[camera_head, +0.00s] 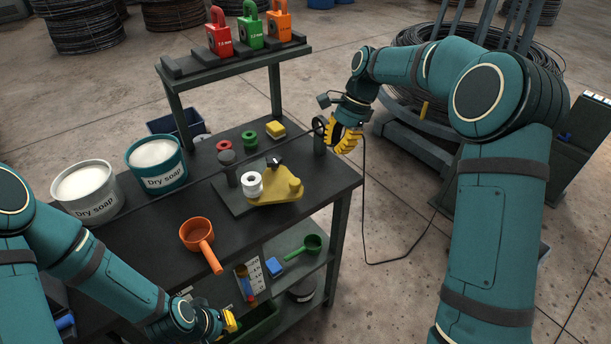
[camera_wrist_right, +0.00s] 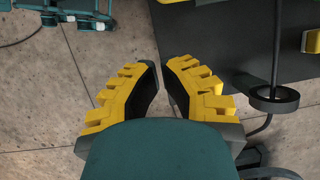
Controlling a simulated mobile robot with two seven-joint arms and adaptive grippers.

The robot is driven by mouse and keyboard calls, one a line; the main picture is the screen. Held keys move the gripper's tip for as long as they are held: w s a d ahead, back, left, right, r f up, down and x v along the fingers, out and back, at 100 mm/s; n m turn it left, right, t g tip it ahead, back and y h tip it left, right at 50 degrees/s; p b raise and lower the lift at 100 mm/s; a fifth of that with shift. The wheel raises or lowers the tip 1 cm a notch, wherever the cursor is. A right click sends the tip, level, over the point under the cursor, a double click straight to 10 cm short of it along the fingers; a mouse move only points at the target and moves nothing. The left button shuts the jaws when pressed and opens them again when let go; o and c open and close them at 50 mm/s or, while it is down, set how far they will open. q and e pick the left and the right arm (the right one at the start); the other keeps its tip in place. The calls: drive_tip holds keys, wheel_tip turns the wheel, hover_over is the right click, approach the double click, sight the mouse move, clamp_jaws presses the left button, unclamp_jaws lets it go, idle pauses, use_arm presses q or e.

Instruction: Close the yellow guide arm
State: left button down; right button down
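The yellow guide arm (camera_head: 265,197) is a flat plate with a raised knob, on a dark base plate (camera_head: 226,197) on the workbench. A white roller (camera_head: 252,184) stands at its left end. My right gripper (camera_head: 343,138) is beyond the bench's right edge, apart from the guide arm. In the right wrist view, my right gripper (camera_wrist_right: 162,68) has a narrow gap between its black pads, with nothing held. My left gripper (camera_head: 231,322) is low at the bench's front, largely hidden by its own wrist, so its opening is unclear.
A black ring guide (camera_head: 319,125) stands near my right gripper; the ring also shows in the right wrist view (camera_wrist_right: 273,98). A yellow block (camera_head: 276,129), a red ring (camera_head: 224,145) and an orange scoop (camera_head: 197,235) lie on the bench. Dry soap buckets (camera_head: 157,164) stand at left.

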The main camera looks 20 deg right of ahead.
drive_tip(key=b+x, duration=0.2)
drive_tip(key=x, duration=0.6)
drive_tip(key=shift+a+f, duration=0.25)
drive_tip(key=shift+f, duration=0.1)
drive_tip(key=shift+s+a+r, duration=0.15)
drive_tip(key=shift+a, duration=0.45)
drive_tip(key=shift+s+a+r, duration=0.1)
drive_tip(key=shift+s+a, duration=0.05)
drive_tip(key=shift+a, duration=0.45)
drive_tip(key=shift+s+a, duration=0.15)
drive_tip(key=shift+a, duration=0.5)
